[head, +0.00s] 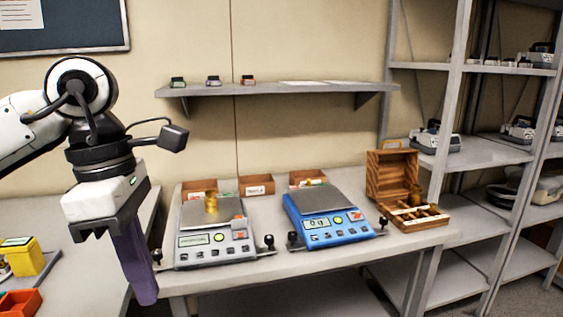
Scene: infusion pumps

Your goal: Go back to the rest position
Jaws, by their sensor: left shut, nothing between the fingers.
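My left gripper (143,300) hangs down at the left of the head view, in front of the gap between the two tables. Its fingers are shut with nothing between them. It is apart from the table tops and the scales. A grey scale (216,249) stands on the table just right of it, with a brass weight (211,203) on its pan. A blue scale (330,228) stands further right with an empty pan; its display seems to read 0 g. My right gripper is not in view.
An open wooden box (419,219) with brass weights stands at the table's right end. Small cardboard bins (257,185) line the back. A wall shelf (290,89) hangs above. Metal racks (480,155) stand at right. A yellow box (25,260) and orange bin (20,304) are at far left.

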